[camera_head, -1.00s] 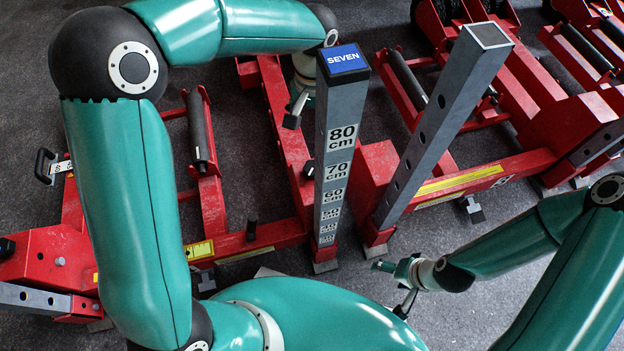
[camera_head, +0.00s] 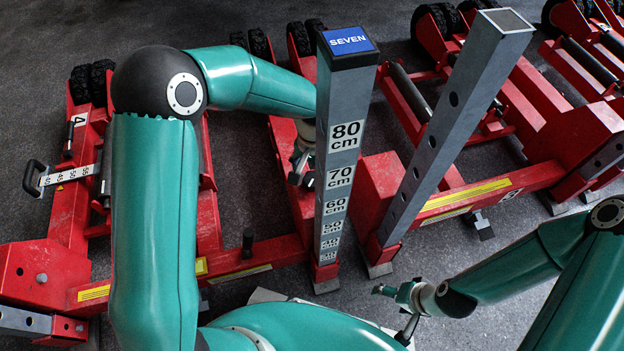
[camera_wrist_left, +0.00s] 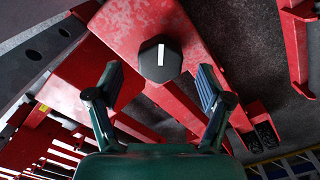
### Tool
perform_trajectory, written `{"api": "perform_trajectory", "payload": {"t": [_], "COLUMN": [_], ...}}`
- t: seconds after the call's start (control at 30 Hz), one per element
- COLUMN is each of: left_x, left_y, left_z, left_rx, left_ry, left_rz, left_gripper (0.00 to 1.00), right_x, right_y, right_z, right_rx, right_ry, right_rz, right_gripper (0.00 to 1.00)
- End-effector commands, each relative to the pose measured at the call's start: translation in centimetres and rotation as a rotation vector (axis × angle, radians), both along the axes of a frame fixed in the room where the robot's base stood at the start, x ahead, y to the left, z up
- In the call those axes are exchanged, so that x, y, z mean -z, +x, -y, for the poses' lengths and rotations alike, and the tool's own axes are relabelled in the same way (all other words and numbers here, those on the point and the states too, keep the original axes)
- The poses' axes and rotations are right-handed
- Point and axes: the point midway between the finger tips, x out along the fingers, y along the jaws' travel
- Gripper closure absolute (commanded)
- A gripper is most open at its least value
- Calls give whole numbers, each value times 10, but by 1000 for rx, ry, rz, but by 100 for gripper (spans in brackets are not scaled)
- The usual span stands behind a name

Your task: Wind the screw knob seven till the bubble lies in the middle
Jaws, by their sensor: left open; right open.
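The post with the blue SEVEN plate (camera_head: 347,40) and centimetre labels stands upright in the head view. In the left wrist view, a black many-sided knob (camera_wrist_left: 160,56) with a white line on its face sits on a red beam. My left gripper (camera_wrist_left: 158,88) is open, its fingers apart on either side below the knob, not visibly touching it. In the head view my left gripper (camera_head: 302,165) is partly hidden behind the post, beside the red beam. My right gripper (camera_head: 392,297) is open and empty, low at the right. I see no bubble in either view.
A second grey post (camera_head: 455,120) with holes leans just right of the SEVEN post. Red jack frames (camera_head: 500,195) with rollers and black wheels fill the back. A handle with a numbered scale (camera_head: 65,177) is at the left. Grey floor (camera_head: 480,285) is free around my right gripper.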

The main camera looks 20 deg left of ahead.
Motion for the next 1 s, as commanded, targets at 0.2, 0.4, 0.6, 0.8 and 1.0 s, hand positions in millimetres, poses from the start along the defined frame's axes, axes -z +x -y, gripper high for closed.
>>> {"api": "perform_trajectory", "payload": {"t": [0.2,0.4,0.6,0.8,1.0], "left_x": [23,25,25,25,24], "left_y": [0,0,0,0,0], "left_z": [0,0,-1,-1,-1], "left_rx": [-2,-2,-2,-2,6], "left_ry": [0,0,0,0,0], "left_rz": [-1,1,1,1,1], "left_gripper": [21,21,29,62,81], "right_x": [8,8,8,8,7], "right_y": [0,0,0,0,0], "right_z": [0,0,0,0,0], "right_rx": [0,0,0,0,0], "right_ry": [0,0,0,0,0], "right_rz": [0,0,0,0,0], "right_gripper": [21,21,21,21,21]}}
